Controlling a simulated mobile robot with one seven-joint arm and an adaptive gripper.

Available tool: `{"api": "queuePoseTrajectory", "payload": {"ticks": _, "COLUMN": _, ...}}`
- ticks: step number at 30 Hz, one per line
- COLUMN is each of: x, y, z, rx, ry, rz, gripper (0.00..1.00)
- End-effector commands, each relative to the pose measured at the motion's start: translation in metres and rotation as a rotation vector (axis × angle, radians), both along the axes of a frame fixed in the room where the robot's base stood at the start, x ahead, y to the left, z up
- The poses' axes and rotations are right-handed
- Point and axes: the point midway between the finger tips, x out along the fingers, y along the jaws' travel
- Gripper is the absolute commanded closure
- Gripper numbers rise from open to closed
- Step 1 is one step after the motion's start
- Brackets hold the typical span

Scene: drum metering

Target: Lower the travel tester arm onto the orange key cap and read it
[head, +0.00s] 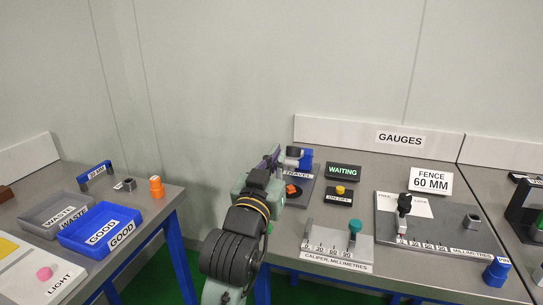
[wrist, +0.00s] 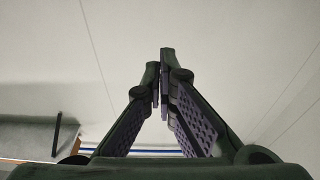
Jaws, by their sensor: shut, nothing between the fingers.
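The travel tester (head: 309,182), a grey plate with a partly hidden label, stands on the gauges table behind my arm in the head view. A blue block (head: 306,158) and a pale and dark cylindrical part show at its back. The orange key cap (head: 293,190) sits on a dark base on this plate, partly covered by my arm. I cannot make out the tester arm's angle. My gripper (head: 273,156) is beside the tester's left side, apart from or touching it, I cannot tell. In the wrist view my gripper (wrist: 161,85) is shut and empty, with pale wall beyond.
A display (head: 343,170) reads WAITING, with a yellow button (head: 340,190) before it. A caliper stand (head: 337,246) and a fence plate (head: 440,225) stand to the right. The left table holds a blue GOOD tray (head: 100,229), a grey WASTE tray (head: 54,214) and an orange cylinder (head: 156,187).

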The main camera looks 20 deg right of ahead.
Motion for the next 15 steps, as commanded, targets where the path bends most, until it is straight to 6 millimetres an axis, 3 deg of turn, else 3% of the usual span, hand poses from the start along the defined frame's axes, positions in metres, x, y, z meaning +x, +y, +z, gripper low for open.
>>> {"api": "queuePoseTrajectory", "payload": {"ticks": 11, "x": 0.067, "y": -0.045, "z": 0.018, "rx": 0.001, "ry": 0.0, "rz": 0.001, "gripper": 1.0}}
{"api": "queuePoseTrajectory", "payload": {"ticks": 15, "x": 0.063, "y": -0.041, "z": -0.006, "rx": -0.001, "ry": 0.003, "rz": 0.004, "gripper": 1.0}}
